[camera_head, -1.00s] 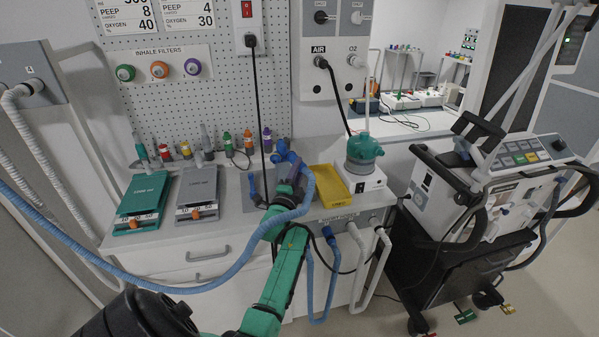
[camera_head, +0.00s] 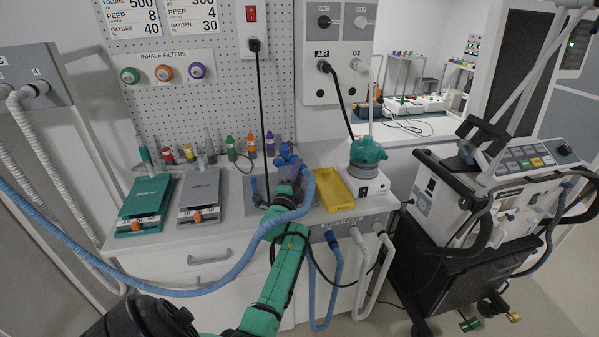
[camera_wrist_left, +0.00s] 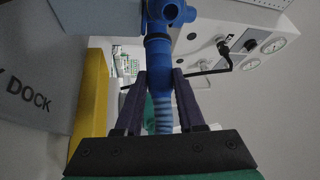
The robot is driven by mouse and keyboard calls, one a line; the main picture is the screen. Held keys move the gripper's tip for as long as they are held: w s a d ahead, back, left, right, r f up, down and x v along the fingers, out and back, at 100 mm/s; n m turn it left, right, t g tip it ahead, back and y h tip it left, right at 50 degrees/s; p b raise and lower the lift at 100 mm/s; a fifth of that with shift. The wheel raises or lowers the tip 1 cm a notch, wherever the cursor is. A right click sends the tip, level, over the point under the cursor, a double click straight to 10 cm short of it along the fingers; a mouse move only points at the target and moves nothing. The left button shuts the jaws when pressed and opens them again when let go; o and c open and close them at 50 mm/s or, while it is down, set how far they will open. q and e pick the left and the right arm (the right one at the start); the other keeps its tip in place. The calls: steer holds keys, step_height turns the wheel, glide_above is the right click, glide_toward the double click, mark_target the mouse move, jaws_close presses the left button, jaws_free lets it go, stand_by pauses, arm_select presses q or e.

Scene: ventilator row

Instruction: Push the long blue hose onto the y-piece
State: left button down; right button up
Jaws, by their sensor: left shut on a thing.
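The long blue hose (camera_head: 190,291) sweeps from the left edge in a low arc and loops up to my left gripper (camera_head: 291,172). In the left wrist view, my left gripper (camera_wrist_left: 160,80) is shut on the hose's smooth blue end (camera_wrist_left: 159,68), with dark fingers on both sides. The ribbed hose (camera_wrist_left: 163,118) trails back between the fingers. The blue y-piece (camera_head: 285,152) is just beyond the fingers; it also shows in the left wrist view (camera_wrist_left: 168,14). The hose end lines up with its port and appears to meet it; how deep it sits I cannot tell. My right gripper is out of view.
A yellow tray (camera_head: 333,188) and a teal humidifier (camera_head: 367,152) stand right of the gripper. Two test lungs, green (camera_head: 145,197) and grey (camera_head: 200,190), lie on the counter to the left. Another blue hose (camera_head: 336,270) hangs in front. A ventilator cart (camera_head: 455,215) stands at the right.

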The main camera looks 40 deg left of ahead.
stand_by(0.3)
arm_select(q)
steer(key=shift+c, duration=2.2)
jaws_free()
steer(key=b+v, duration=0.2)
steer(key=v, duration=1.2)
steer(key=shift+s, duration=0.2)
steer(key=shift+d+f, duration=0.1)
steer(key=shift+d, duration=0.05)
